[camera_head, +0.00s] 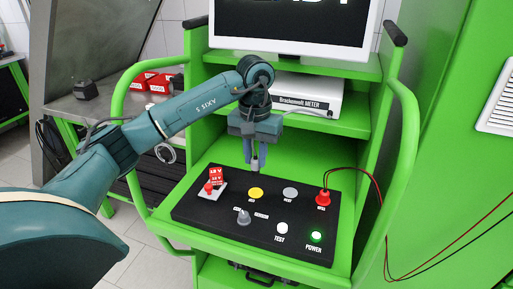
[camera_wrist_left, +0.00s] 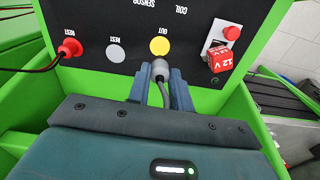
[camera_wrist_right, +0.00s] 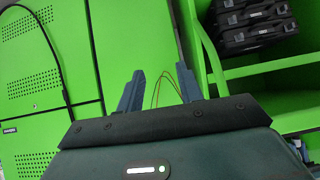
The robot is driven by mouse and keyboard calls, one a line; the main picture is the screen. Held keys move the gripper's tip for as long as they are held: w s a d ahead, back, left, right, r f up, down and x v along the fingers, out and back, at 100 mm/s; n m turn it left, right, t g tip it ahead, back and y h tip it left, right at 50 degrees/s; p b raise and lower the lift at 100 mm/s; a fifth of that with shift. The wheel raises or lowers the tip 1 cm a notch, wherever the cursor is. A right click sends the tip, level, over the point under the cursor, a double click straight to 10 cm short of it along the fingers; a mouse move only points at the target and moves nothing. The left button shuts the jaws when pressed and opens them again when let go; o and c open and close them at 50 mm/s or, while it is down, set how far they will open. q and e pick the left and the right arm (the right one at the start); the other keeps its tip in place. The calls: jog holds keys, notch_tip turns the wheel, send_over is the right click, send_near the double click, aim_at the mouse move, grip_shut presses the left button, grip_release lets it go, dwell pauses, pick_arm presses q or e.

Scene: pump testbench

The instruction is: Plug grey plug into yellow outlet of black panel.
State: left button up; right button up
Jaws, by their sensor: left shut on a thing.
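The black panel (camera_head: 205,217) lies on the green cart's shelf. Its yellow outlet (camera_head: 256,193) is a round disc near the panel's far edge; it also shows in the left wrist view (camera_wrist_left: 159,46). My left gripper (camera_head: 256,164) is shut on the grey plug (camera_wrist_left: 160,68) and holds it just by the yellow outlet, with the cable running back between the fingers. In the head view the plug (camera_head: 255,165) points down above the outlet. I cannot tell whether they touch. My right gripper (camera_wrist_right: 158,90) shows only in its own wrist view, open and empty.
The panel also bears a grey outlet (camera_head: 290,193), a red plug (camera_head: 323,198) with a cable, a red switch with a tag (camera_head: 215,178), a grey knob (camera_head: 244,217) and a green-lit POWER button (camera_head: 316,236). Green cart rails (camera_head: 404,150) flank it. A monitor (camera_head: 292,25) stands above.

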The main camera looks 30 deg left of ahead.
aim_at(255, 174)
pick_arm(q)
notch_tip(255, 174, down, 5)
jog(key=b, duration=0.2)
jog(key=shift+r+b, duration=0.15)
jog(key=shift+b, duration=0.2)
jog(key=shift+f+b, duration=0.4)
jog(key=shift+f, duration=0.25)
pick_arm(e)
jog(key=shift+w+a+f+t, duration=0.3)
jog(key=shift+w+a, duration=0.15)
jog(key=shift+w, duration=0.05)
jog(key=shift+s+d+f, duration=0.1)
jog(key=shift+s+f, duration=0.05)
jog(key=shift+f, duration=0.1)
jog(key=shift+w, duration=0.3)
jog(key=shift+r, duration=0.15)
pick_arm(q)
jog(key=shift+f+b, duration=0.1)
jog(key=shift+b, duration=0.25)
pick_arm(e)
jog(key=shift+s, duration=0.1)
pick_arm(q)
jog(key=shift+f, duration=0.2)
pick_arm(e)
jog(key=shift+s+f, duration=0.15)
jog(key=shift+f, duration=0.25)
